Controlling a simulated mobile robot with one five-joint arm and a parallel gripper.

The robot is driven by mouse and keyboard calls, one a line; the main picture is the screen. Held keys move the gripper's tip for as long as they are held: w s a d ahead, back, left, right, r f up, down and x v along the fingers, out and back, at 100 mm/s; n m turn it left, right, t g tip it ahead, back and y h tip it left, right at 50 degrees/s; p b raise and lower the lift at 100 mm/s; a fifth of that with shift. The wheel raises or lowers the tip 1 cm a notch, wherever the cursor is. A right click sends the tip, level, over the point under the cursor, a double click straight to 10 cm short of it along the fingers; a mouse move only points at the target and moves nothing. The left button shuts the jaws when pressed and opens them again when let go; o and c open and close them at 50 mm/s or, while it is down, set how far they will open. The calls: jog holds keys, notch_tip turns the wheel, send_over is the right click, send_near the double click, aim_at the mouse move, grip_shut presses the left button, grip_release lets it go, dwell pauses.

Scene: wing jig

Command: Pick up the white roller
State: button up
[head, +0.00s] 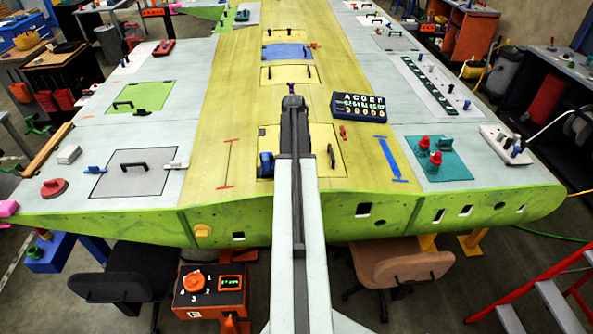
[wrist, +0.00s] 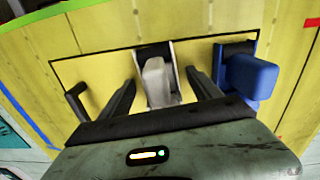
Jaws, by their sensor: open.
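The white roller (wrist: 158,85) shows in the wrist view, a pale rounded block on a dark and white mount on the yellow panel. My gripper (wrist: 160,76) is open, with one dark finger on each side of the white roller. A gap shows between the roller and both fingers. The roller's lower end is hidden behind the gripper body. In the head view my own arm covers this spot, so I cannot make out the roller or my fingertips there.
A blue roller-like block (wrist: 252,75) stands close to the right finger; it also shows in the head view (head: 265,165). A black handle (wrist: 75,103) is to the left.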

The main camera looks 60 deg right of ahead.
grip_shut()
jog(key=shift+p, duration=0.35)
jog(key=shift+r+p, duration=0.65)
jog(key=shift+r, duration=0.05)
jog(key=shift+s+a+r+p, duration=0.15)
jog(key=shift+a+r+p, duration=0.05)
jog(key=shift+r+p, duration=0.4)
jog(key=shift+s+a+r+p, duration=0.15)
jog(key=shift+r+p, duration=0.45)
jog(key=s+a+r+p, duration=0.1)
jog(key=s+a, duration=0.8)
jog(key=a, duration=0.3)
jog(key=shift+a, duration=0.15)
